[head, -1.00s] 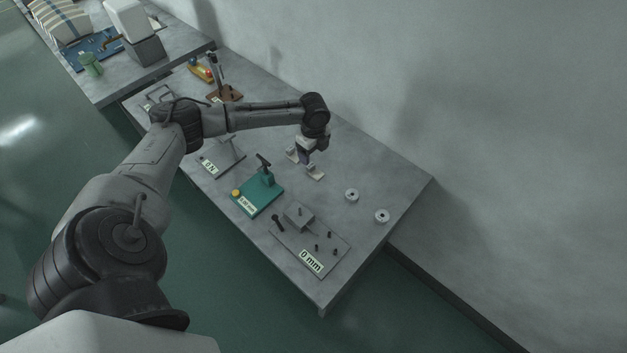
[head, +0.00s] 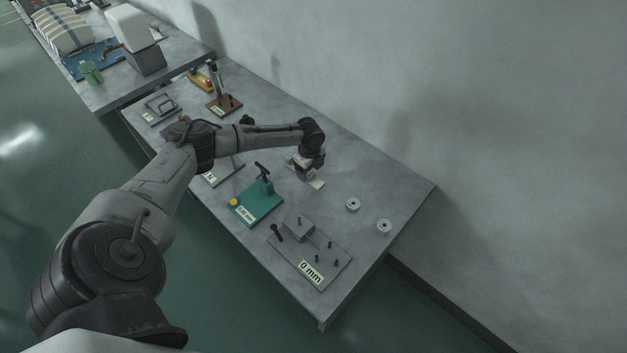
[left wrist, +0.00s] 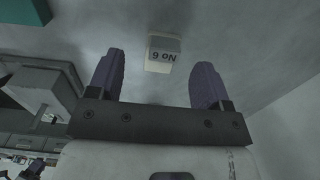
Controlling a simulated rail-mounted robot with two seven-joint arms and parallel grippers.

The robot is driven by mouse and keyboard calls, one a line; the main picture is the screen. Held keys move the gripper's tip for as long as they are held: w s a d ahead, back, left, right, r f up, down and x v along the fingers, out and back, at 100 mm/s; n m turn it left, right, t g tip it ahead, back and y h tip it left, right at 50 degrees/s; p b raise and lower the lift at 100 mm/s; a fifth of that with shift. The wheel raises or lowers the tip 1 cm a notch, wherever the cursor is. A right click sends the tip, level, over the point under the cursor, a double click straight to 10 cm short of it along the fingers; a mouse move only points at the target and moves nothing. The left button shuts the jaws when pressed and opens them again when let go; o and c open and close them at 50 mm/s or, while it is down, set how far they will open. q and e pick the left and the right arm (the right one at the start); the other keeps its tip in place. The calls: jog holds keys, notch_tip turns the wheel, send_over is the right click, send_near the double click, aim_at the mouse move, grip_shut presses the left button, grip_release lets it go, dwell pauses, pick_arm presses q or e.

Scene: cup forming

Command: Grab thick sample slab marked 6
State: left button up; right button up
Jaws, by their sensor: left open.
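My left gripper (head: 303,177) hangs low over the grey bench and is open, with nothing held. In the left wrist view its two purple fingers (left wrist: 159,58) stand apart.
A teal device (head: 259,205) and a grey plate marked "0 mm" (head: 328,262) stand toward the bench's front. Two white rings (head: 353,204) lie at the right. A brown-based stand (head: 224,104) is farther back. The wall (head: 480,120) runs along the right.

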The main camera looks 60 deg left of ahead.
aim_at(311, 174)
pick_arm(q)
jog(key=shift+w+a+f, duration=0.1)
jog(key=shift+f, duration=0.95)
jog(key=shift+w+f, duration=0.1)
jog(key=shift+f, duration=0.9)
jog(key=shift+c, duration=0.3)
jog(key=c, duration=0.9)
jog(key=shift+c, duration=0.2)
